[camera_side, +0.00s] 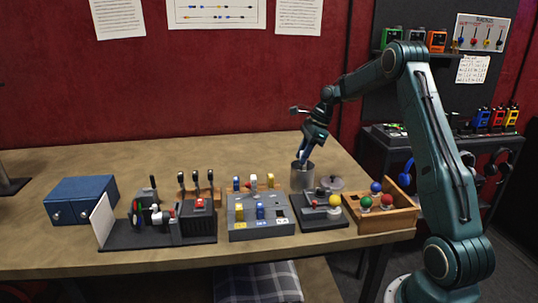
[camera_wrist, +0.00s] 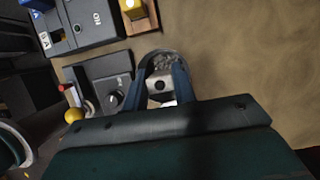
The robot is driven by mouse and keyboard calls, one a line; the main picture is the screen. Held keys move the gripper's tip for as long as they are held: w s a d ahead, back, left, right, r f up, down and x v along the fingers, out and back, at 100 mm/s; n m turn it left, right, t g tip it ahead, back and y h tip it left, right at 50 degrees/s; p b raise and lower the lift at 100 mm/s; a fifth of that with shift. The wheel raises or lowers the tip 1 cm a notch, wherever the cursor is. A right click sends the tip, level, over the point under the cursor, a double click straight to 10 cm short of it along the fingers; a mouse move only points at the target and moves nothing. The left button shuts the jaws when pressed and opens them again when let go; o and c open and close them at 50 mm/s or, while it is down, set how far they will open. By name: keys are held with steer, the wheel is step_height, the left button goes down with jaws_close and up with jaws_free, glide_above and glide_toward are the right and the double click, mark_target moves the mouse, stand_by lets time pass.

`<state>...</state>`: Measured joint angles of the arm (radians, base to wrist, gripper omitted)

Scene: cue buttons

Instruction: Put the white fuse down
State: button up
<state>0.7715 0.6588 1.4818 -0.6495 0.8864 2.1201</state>
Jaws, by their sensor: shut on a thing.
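My gripper (camera_side: 303,163) points down at the mouth of a metal cup (camera_side: 302,180) on the table. In the wrist view its two blue fingers (camera_wrist: 160,92) are closed around a small pale block with a dark round spot, which looks like the white fuse (camera_wrist: 160,86). The fuse is at the cup's opening; the cup's rim (camera_wrist: 143,64) shows around it. I cannot tell whether it touches the cup's bottom. The side view hides the held fuse behind the fingers and cup wall.
A grey fuse box (camera_side: 258,230) with blue and yellow fuses stands left of the cup, with a wooden rack behind it. A dark box with a knob and joystick (camera_side: 320,214) is in front. A wooden tray of coloured balls (camera_side: 390,222) is at right. The table behind is clear.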

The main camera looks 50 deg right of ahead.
steer(key=o, duration=1)
steer(key=shift+r, duration=3.55)
steer(key=shift+a, duration=0.1)
